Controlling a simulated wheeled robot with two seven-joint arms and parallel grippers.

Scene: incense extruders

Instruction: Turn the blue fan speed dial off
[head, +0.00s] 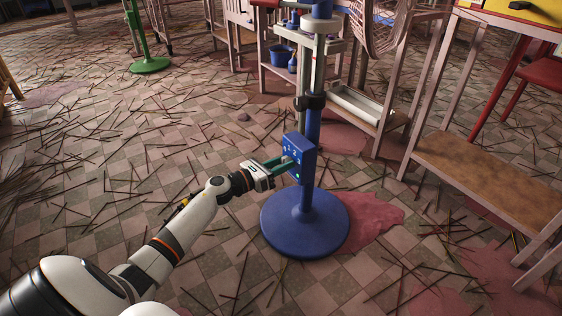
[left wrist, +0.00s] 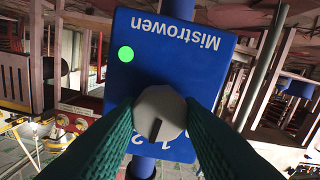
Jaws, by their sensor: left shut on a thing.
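A blue control box (head: 298,148) sits on the blue pole of a fan stand with a round blue base (head: 305,232). In the left wrist view, the box (left wrist: 190,75) appears upside down, with the white word "Mistrowen", a lit green light (left wrist: 126,54) and white digits. Its grey round dial (left wrist: 160,110) has a dark mark that points down in that view; the exact setting is unclear. My left gripper (head: 284,163) is shut on the dial, its green fingers (left wrist: 160,128) on either side of it. The fingers hide part of the digits. My right gripper is not in view.
A wooden bench (head: 480,180) stands at the right, and a shelf with a blue bucket (head: 281,55) stands behind the fan. A green stand (head: 150,65) is at the back left. Thin sticks litter the tiled floor, with a pinkish patch (head: 375,215) beside the base.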

